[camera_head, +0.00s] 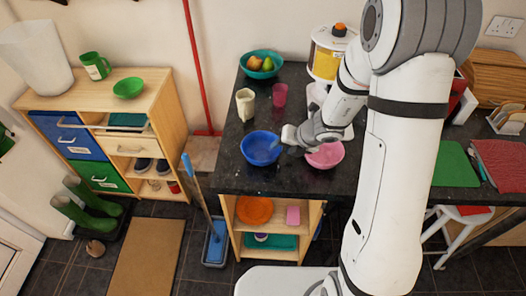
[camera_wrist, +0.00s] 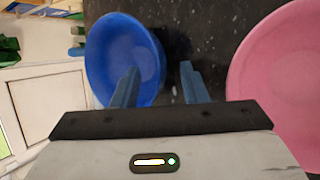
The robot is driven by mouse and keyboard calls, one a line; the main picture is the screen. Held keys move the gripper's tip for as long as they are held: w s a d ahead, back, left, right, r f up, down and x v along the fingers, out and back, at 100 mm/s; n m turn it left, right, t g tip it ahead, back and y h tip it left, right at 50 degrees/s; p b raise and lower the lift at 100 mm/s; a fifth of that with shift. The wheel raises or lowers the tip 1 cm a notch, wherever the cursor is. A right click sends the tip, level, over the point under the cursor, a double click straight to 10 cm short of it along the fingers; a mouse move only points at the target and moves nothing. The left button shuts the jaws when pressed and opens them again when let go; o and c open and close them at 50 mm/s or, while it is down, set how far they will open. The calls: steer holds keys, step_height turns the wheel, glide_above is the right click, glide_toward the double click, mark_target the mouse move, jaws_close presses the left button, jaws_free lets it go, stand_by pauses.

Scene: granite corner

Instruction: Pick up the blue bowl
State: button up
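The blue bowl (camera_head: 261,148) stands upright and looks empty on the dark granite counter, near its front left part. My gripper (camera_head: 291,148) is just to the right of it in the head view, between it and a pink bowl (camera_head: 325,155). In the wrist view the blue bowl (camera_wrist: 125,60) is at the upper left. My gripper (camera_wrist: 158,85) is open there, with one finger overlapping the blue bowl's right side and the other over bare counter. Nothing is between the fingers except part of the rim and counter. Whether a finger touches the bowl I cannot tell.
The pink bowl (camera_wrist: 285,85) is close on the right. Behind are a cream cup (camera_head: 245,104), a magenta cup (camera_head: 279,95) and a teal fruit bowl (camera_head: 261,64). A yellow-labelled dispenser (camera_head: 326,55) stands at the back. The counter (camera_head: 235,180) has its front edge close to the blue bowl.

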mark_target(262, 151)
steer(key=shift+x, duration=1.2)
jaws_close()
